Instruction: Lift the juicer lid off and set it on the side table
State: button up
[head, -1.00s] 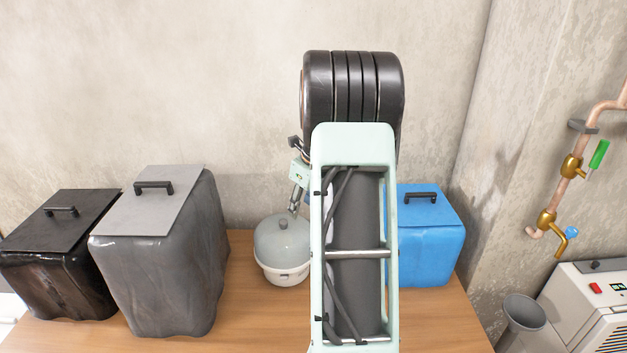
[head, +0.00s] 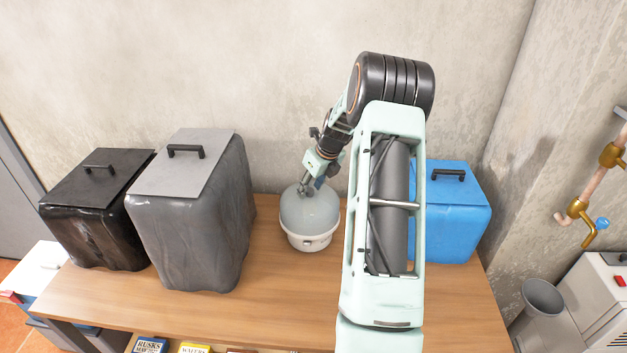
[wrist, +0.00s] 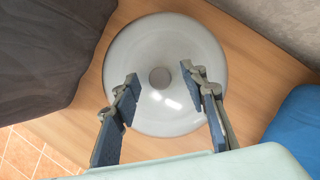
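The juicer's rounded, translucent grey lid (head: 311,211) sits on its white base (head: 310,241) on the wooden table, left of my arm. In the wrist view the lid (wrist: 160,116) is a round dome with a small dark knob (wrist: 160,78) at its centre. My gripper (head: 306,188) is at the top of the lid. In the wrist view its two fingers (wrist: 160,74) are apart, one on each side of the knob, with nothing held between them. I cannot tell how far the fingertips are above the dome. A white-topped piece of furniture (head: 38,266) stands low at the far left.
A tall grey covered container (head: 190,215) and a black one (head: 92,220) stand left of the juicer. A blue one (head: 455,215) stands to the right, partly behind my arm. The wooden table (head: 275,290) is clear in front of the juicer. The wall is close behind.

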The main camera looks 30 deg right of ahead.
jog(key=shift+f, duration=0.15)
grip_shut()
dwell(0.4)
jog(key=shift+r+p, duration=2.5)
jog(key=shift+r, duration=1.8)
